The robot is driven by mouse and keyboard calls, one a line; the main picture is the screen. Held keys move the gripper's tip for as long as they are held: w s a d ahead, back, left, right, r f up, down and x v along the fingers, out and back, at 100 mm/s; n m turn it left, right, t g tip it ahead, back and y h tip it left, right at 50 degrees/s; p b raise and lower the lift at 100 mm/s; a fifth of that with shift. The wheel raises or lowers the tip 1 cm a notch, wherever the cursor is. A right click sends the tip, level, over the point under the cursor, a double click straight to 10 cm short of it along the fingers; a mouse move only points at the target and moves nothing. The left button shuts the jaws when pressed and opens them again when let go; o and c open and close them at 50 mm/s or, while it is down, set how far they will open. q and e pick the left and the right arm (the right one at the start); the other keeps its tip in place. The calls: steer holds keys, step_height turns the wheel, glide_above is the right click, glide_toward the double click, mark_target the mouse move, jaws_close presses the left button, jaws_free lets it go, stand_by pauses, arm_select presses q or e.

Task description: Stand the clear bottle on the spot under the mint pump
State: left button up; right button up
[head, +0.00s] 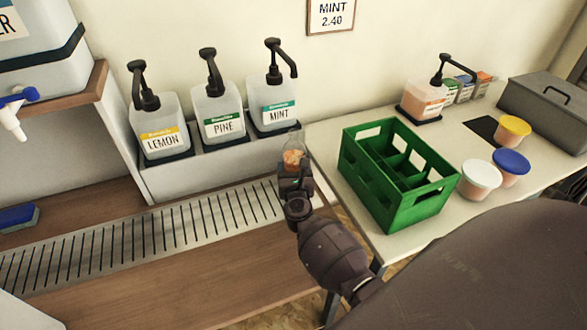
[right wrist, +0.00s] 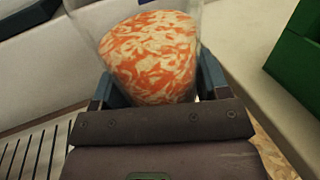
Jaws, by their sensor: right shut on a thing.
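The clear bottle (head: 293,154) holds an orange-and-white mottled filling, which shows large in the right wrist view (right wrist: 150,55). My right gripper (head: 294,168) is shut on it and holds it in front of the shelf, a little right of and below the mint pump bottle. The bottle's base is hidden by the gripper. The mint pump (head: 275,92) is a white bottle with a black pump head, at the right end of a row with the pine pump (head: 218,110) and lemon pump (head: 160,125). The slotted metal grate (head: 150,232) runs below them. My left gripper is not in view.
A green crate (head: 396,205) stands on the white table (head: 350,232) right of my right gripper. Tubs with white (head: 481,174), blue (head: 512,162) and orange (head: 513,128) lids, another pump bottle (head: 424,97) and a grey box (head: 548,108) stand beyond. The grate looks clear.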

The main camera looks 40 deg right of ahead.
steer(key=o, duration=1.2)
steer(key=shift+r, duration=0.25)
steer(key=v, duration=1.2)
steer(key=shift+f, duration=0.2)
